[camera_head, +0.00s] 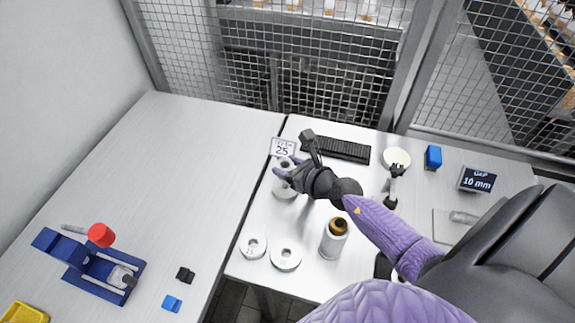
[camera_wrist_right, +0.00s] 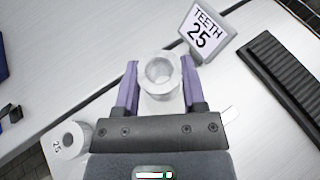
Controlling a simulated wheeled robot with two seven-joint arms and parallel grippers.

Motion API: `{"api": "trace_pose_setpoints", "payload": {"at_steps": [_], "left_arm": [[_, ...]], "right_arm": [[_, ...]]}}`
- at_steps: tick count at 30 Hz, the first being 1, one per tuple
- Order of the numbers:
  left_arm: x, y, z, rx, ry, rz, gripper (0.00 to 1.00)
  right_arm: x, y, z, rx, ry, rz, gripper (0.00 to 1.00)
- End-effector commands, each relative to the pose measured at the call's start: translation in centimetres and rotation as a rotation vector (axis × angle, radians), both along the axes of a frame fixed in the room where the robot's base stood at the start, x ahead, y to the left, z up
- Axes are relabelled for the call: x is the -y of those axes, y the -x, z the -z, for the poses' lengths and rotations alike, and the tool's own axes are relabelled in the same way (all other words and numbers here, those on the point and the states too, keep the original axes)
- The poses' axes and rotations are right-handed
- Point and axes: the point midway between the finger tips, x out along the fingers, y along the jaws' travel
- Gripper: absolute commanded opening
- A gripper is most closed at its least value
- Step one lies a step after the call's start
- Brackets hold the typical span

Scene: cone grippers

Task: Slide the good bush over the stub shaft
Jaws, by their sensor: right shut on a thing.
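My right gripper (camera_head: 286,170) is shut on a pale hollow bush (camera_wrist_right: 160,70), with a purple finger on each side of it. The bush's open bore faces the camera in the right wrist view. A pale rounded piece (camera_head: 285,191) shows directly below the gripper; I cannot tell whether the bush touches it, or whether a stub shaft is inside. Two more pale ring-shaped pieces, one at the left (camera_head: 253,246) and one beside it (camera_head: 286,257), lie nearer the front edge. The left one carries a "25" mark in the right wrist view (camera_wrist_right: 70,140). My left gripper is not in view.
A "TEETH 25" sign (camera_head: 283,148) stands just behind the gripper, with a black keyboard-like strip (camera_head: 342,149) to its right. A brown-topped cylinder (camera_head: 333,240) stands in front. A blue fixture with a red knob (camera_head: 101,235) is at left. The left table's middle is clear.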

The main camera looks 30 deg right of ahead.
Motion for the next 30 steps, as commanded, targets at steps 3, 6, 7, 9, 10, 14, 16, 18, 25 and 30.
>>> {"api": "trace_pose_setpoints", "payload": {"at_steps": [3,6,7,9,10,14,16,18,25,30], "left_arm": [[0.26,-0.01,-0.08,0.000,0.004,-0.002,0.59],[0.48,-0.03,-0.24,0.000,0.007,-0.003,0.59],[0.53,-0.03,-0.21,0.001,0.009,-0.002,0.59],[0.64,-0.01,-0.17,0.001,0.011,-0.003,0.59],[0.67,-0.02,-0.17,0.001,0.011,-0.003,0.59],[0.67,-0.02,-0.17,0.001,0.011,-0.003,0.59],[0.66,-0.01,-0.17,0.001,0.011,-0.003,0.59],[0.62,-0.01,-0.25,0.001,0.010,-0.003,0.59],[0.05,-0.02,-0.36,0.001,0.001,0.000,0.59],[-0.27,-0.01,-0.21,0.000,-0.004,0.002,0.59]], "right_arm": [[0.01,0.00,-0.04,0.000,0.000,0.000,0.00],[0.02,0.01,-0.06,0.000,-0.001,0.000,0.00],[0.02,0.01,-0.04,0.000,0.000,0.000,0.00],[0.02,0.01,-0.02,0.000,0.000,0.000,0.00],[0.01,0.02,-0.01,0.000,0.000,0.000,0.00],[0.01,0.01,-0.02,0.000,0.000,0.000,0.00],[0.01,0.01,-0.02,0.000,0.000,0.000,0.00],[0.01,0.01,-0.05,0.000,0.000,0.000,0.00],[-0.01,0.01,-0.03,0.001,0.000,0.001,0.00],[-0.01,0.01,0.16,0.000,0.000,0.000,0.00]]}}
